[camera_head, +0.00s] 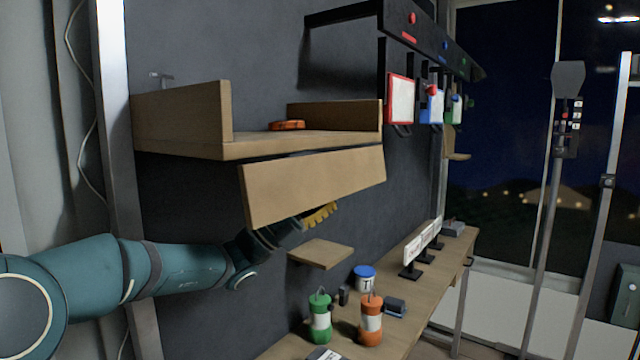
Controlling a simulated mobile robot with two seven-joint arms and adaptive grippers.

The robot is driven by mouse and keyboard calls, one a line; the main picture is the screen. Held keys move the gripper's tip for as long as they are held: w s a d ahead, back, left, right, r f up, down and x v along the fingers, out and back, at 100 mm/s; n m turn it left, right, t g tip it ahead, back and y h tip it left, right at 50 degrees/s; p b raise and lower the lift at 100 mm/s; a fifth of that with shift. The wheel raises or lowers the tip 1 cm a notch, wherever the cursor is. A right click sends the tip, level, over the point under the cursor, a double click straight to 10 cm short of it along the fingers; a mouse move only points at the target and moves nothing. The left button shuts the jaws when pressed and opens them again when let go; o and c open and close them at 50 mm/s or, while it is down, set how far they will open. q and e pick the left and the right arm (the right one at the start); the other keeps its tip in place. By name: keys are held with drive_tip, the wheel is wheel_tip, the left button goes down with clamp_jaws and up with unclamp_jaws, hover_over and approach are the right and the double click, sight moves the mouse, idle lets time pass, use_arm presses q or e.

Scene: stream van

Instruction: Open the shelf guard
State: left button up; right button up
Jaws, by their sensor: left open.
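The shelf guard (315,185) is a flat wooden board along the front of the wall shelf (290,142). It hangs tilted below the shelf's front edge, leaving the shelf front uncovered. My left gripper (322,214) is just under the guard's lower edge, with its yellow fingers showing below the board. The guard hides part of the gripper, and I cannot tell whether the fingers touch the board. The gripper is open and holds nothing that I can see. My right gripper is out of view.
An orange-brown object (287,125) lies on the shelf. A small wooden ledge (321,253) is below my gripper. The bench holds a green bottle (319,318), an orange bottle (371,320) and a blue-lidded jar (364,279). A metal post (116,120) stands left of the shelf.

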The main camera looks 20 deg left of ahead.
use_arm(q)
drive_tip(key=shift+w+d+r, duration=0.2)
drive_tip(key=shift+d+r, duration=0.15)
clamp_jaws()
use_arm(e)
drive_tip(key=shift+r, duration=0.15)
